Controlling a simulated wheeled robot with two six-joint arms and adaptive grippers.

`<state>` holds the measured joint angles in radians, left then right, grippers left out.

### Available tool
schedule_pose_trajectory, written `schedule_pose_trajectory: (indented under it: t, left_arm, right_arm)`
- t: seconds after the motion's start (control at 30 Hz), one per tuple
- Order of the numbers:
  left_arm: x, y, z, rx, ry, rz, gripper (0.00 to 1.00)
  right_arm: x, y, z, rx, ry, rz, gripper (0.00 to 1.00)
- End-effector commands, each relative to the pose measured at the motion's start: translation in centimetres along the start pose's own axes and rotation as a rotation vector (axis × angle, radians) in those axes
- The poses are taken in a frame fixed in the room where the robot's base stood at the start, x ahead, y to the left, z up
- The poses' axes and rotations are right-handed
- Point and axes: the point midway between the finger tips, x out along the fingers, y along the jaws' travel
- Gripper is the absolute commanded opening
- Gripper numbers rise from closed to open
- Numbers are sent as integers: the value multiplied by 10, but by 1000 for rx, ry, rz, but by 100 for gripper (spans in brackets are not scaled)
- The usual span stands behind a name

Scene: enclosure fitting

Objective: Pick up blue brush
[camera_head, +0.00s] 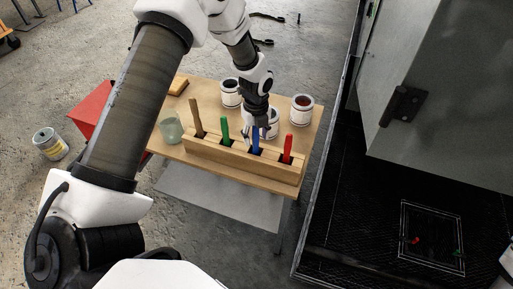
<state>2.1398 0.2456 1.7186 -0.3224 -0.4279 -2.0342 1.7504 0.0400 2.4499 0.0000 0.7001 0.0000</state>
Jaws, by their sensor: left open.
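The blue brush (256,137) stands upright in a slot of the wooden holder (232,160) on the small table. My left gripper (256,128) is directly over it, pointing down, with its open fingers around or beside the top of the blue handle. I cannot tell whether the fingers touch it. In the same holder stand a brown brush (196,117), a green brush (225,131) and a red brush (287,148). The lower ends of the brushes are hidden in the holder. My right gripper is not in view.
White cans (302,110) and a glass jar (171,127) stand on the wooden table (205,92) close around the holder. A dark enclosure with a grey door (450,90) is at the right. A can (50,144) and a red object (92,105) are at the left.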

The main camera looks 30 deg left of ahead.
Motion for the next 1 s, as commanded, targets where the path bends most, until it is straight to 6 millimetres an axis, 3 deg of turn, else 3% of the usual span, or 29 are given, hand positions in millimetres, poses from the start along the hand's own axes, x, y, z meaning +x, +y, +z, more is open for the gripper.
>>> schedule_pose_trajectory:
  t: [0.23, 0.27, 0.4, 0.8, 1.0]
  left_arm:
    - [6, 0, 0, 0, -1, -1, 52]
    - [6, 0, 0, 0, -1, -1, 45]
    - [6, 0, 0, -1, 0, -1, 0]
    - [4, 0, 0, -1, 0, -1, 0]
    - [-16, -1, 1, -2, -2, -5, 0]
  right_arm:
    - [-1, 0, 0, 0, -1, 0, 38]
    - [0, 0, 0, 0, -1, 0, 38]
    - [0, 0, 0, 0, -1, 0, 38]
    - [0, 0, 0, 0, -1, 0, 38]
    - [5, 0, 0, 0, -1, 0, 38]
